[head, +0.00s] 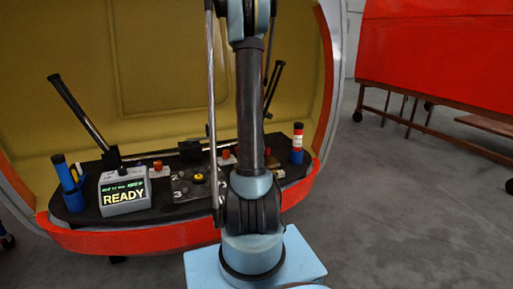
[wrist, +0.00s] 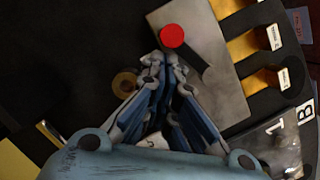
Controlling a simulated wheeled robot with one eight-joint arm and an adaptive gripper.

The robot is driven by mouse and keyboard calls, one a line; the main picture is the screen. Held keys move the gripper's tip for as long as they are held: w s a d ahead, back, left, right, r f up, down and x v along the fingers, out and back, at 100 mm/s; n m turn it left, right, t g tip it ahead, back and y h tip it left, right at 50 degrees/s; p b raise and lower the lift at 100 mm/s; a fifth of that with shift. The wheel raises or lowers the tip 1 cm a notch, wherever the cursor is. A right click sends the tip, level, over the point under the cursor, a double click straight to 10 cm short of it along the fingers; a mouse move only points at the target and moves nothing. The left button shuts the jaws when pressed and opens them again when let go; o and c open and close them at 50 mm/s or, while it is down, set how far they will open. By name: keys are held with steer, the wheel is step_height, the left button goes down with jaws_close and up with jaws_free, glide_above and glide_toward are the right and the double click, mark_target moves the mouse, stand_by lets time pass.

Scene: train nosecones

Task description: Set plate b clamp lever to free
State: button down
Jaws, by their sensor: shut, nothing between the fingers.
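In the wrist view, my gripper (wrist: 165,62) is shut and empty, its fingertips just below a red round knob (wrist: 172,36) in the picture. I cannot tell whether they touch it. The knob sits at the end of a dark bar, which looks like a clamp lever, over a grey metal plate (wrist: 222,92). A "B" label (wrist: 305,113) lies near the plate's lower right, with a "1" mark (wrist: 276,128) beside it. The lever's position marking is not readable. In the head view, my gripper cannot be made out, and my arm hides part of the bench.
In the wrist view, gold slots (wrist: 250,45) with small tags lie right of the plate, and a brass ring (wrist: 125,83) lies left of my fingers.

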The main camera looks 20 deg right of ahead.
steer(key=shift+s+d, duration=0.95)
steer(key=shift+d, duration=0.05)
steer(key=shift+w, duration=0.15)
